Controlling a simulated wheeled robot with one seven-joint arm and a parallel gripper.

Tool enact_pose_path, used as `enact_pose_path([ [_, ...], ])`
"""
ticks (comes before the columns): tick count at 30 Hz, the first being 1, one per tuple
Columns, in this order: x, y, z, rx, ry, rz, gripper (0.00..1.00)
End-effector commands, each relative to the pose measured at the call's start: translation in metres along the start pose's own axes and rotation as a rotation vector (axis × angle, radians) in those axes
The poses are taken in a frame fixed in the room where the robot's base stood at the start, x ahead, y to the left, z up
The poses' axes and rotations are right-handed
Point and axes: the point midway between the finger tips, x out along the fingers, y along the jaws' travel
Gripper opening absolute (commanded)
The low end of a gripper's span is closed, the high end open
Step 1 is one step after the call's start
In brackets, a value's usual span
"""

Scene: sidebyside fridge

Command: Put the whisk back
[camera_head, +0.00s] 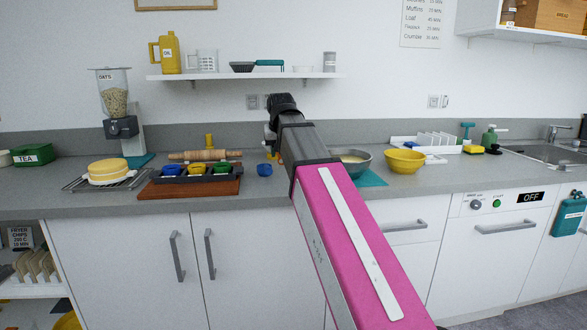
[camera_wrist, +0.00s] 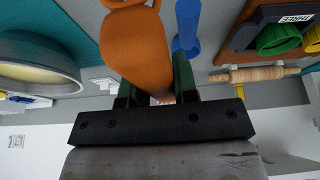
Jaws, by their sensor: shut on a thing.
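My gripper (camera_wrist: 155,78) is shut on a thick orange handle (camera_wrist: 138,45) with a looped end, seen in the wrist view; I take it for the whisk's. No whisk wires show, so the rest of it is hidden or out of view. In the head view my gripper (camera_head: 270,142) is above the counter, left of the grey bowl, mostly hidden behind my arm. The grey bowl (camera_head: 361,168) holds pale content and stands on a teal mat (camera_head: 374,180); the bowl also shows in the wrist view (camera_wrist: 68,82).
A blue scoop (camera_head: 265,170) lies near the gripper. Left are a dark tray (camera_head: 178,179) of coloured cups on a brown board (camera_head: 160,190) and a rolling pin (camera_head: 198,155). A yellow bowl (camera_head: 405,161) and white rack (camera_head: 432,142) stand right. A shelf (camera_head: 225,76) hangs above.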

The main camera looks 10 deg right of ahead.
Motion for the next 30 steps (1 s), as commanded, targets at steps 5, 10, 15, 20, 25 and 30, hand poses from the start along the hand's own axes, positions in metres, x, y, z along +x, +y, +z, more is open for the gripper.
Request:
enact_pose_path([
  [5,-0.001,-0.002,-0.001,-0.040,0.016,-0.017,0.03],
  [10,-0.001,-0.002,-0.001,-0.039,0.015,-0.017,0.03],
  [15,0.005,0.005,-0.003,-0.037,0.013,-0.017,0.03],
  [20,0.025,0.030,-0.009,-0.035,0.012,-0.015,0.03],
  [25,0.050,0.060,-0.017,-0.034,0.012,-0.016,0.03],
  [30,0.072,0.086,-0.023,-0.035,0.013,-0.016,0.03],
])
